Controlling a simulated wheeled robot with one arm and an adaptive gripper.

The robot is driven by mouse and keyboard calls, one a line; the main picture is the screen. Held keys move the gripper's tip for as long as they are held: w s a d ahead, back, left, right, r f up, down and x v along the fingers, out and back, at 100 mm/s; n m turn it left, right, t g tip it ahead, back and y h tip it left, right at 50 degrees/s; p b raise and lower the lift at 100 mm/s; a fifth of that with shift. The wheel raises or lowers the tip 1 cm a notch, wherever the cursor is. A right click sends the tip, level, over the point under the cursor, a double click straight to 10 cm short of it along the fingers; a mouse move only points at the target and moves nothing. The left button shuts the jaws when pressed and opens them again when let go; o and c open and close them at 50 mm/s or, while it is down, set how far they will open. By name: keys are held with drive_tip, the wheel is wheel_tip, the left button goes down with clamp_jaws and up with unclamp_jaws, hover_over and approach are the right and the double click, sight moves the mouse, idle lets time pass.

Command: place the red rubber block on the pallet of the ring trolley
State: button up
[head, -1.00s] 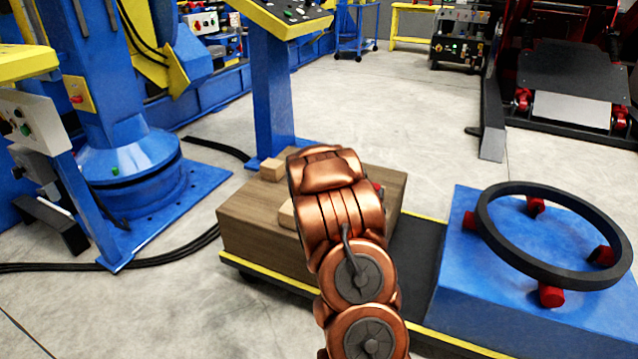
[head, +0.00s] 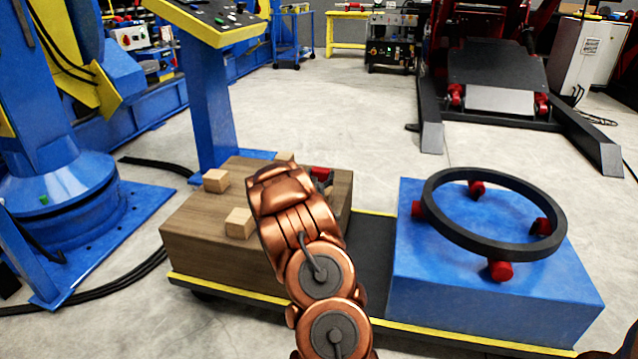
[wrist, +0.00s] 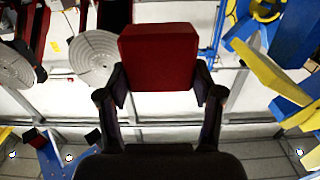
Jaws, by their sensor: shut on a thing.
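The red rubber block (wrist: 158,55) sits between the two fingers of my gripper (wrist: 160,92) in the wrist view, and the gripper is shut on it. In the head view a small part of the red block (head: 320,171) shows past my copper arm, beside a dark part of my gripper (head: 325,184). My arm hides most of both. The ring trolley (head: 375,262) has a dark deck with yellow edges. Its brown wooden pallet (head: 215,248) is on the left. The block appears over or behind the pallet's right part; its height above it I cannot tell.
Small wooden blocks stand on the pallet, one at left (head: 216,181), one in front (head: 239,223) and one at the back (head: 284,157). A black ring (head: 445,226) rests on red rollers above a blue box (head: 480,300) on the right. A blue control stand (head: 205,100) rises behind.

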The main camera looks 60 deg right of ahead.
sight(320, 179)
drive_tip(key=shift+w+d+f+b, duration=0.1)
drive_tip(key=shift+w+d+b, duration=0.1)
drive_tip(key=shift+w+d, duration=0.5)
drive_tip(key=shift+w+d+f+b, duration=0.15)
drive_tip(key=shift+w+d, duration=0.25)
drive_tip(key=shift+d, duration=0.45)
drive_tip(key=shift+d+f, duration=0.1)
drive_tip(key=shift+f, duration=0.1)
wheel_tip(320, 179, down, 3)
drive_tip(key=shift+w+f+b, duration=0.1)
drive_tip(key=shift+b, duration=0.85)
drive_tip(key=o, duration=1.2)
drive_tip(key=shift+o, duration=0.2)
